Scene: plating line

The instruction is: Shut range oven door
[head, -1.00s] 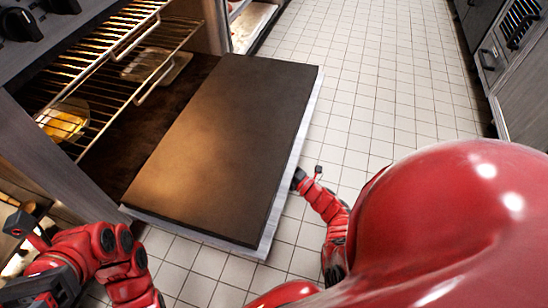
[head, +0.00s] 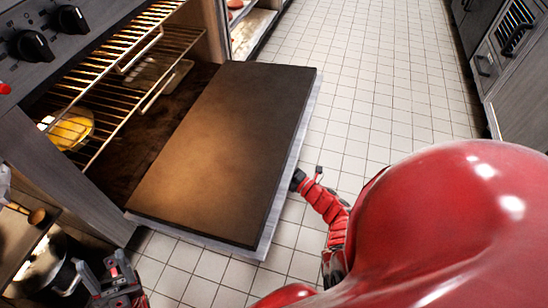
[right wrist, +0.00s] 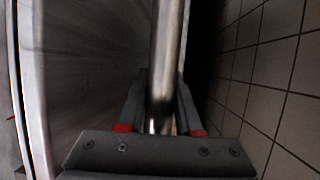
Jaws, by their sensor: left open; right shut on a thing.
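The range oven door (head: 225,150) hangs open and lies about flat, its dark inner face up, in the middle of the head view. The oven cavity (head: 150,150) behind it is open. My right arm reaches to the door's outer edge in the head view, where its jaws are hidden. In the right wrist view my right gripper (right wrist: 160,128) is shut on the metal bar handle (right wrist: 165,60) of the door. My left gripper (head: 105,278) is open and empty at the bottom left, apart from the door.
Wire racks (head: 120,85) sit inside the oven, with a glass dish of yellow food (head: 70,128). Control knobs (head: 32,46) are above. A pot (head: 45,268) stands on a low shelf at left. Tiled floor (head: 375,90) to the right is clear.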

